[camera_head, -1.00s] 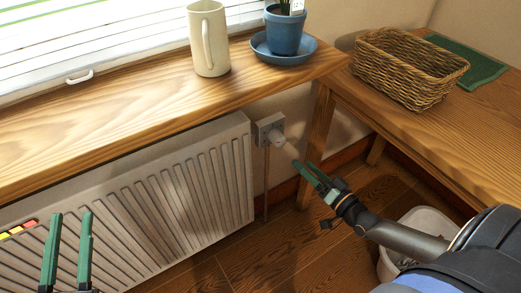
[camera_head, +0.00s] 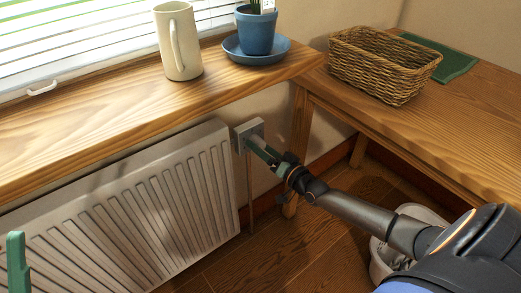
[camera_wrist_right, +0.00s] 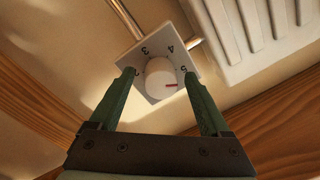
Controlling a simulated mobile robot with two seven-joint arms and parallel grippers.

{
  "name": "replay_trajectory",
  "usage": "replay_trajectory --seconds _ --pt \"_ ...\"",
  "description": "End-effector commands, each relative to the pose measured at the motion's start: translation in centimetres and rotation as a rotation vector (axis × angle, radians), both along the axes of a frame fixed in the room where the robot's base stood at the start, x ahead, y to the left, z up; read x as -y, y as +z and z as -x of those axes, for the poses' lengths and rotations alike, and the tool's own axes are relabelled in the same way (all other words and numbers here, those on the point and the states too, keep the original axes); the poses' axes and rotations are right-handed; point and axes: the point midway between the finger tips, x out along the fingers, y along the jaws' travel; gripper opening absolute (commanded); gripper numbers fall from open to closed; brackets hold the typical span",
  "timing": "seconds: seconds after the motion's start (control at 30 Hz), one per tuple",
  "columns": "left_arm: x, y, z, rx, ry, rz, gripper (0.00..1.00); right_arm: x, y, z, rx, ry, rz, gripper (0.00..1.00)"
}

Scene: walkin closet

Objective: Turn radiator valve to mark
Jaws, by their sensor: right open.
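The radiator valve is a pale round knob (camera_wrist_right: 160,76) with a red mark, in front of a square plate (camera_wrist_right: 146,52) printed with numbers; 2, 3, 4 and 5 show. In the right wrist view the red mark sits on the knob's right side, below the 5. My right gripper (camera_wrist_right: 158,75) is open, with one green finger on each side of the knob; I cannot tell whether they touch it. In the head view the valve plate (camera_head: 249,130) shows beside the radiator, and the gripper (camera_head: 262,152) hides most of the knob. One left gripper finger (camera_head: 17,262) shows at the lower left.
The white radiator (camera_head: 150,210) is just left of the valve, under a wooden sill (camera_head: 120,115). A table leg (camera_head: 298,145) stands close on the right. The sill holds a pitcher (camera_head: 178,45) and a blue pot (camera_head: 256,32); a wicker basket (camera_head: 382,65) is on the table.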

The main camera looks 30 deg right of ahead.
Motion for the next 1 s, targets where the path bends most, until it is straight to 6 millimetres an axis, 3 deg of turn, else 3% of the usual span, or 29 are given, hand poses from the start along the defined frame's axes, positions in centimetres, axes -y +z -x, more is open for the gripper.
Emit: replay_trajectory --seconds 0.37,1.0 --pt "0.01 -0.19 -0.04 -0.003 -0.002 0.002 0.39 -0.11 0.0 -0.52 -0.001 0.001 -0.001 0.81" --pt "0.03 -0.21 -0.04 -0.004 -0.003 0.001 0.39 -0.09 0.01 -0.49 -0.001 0.001 0.0 0.1"
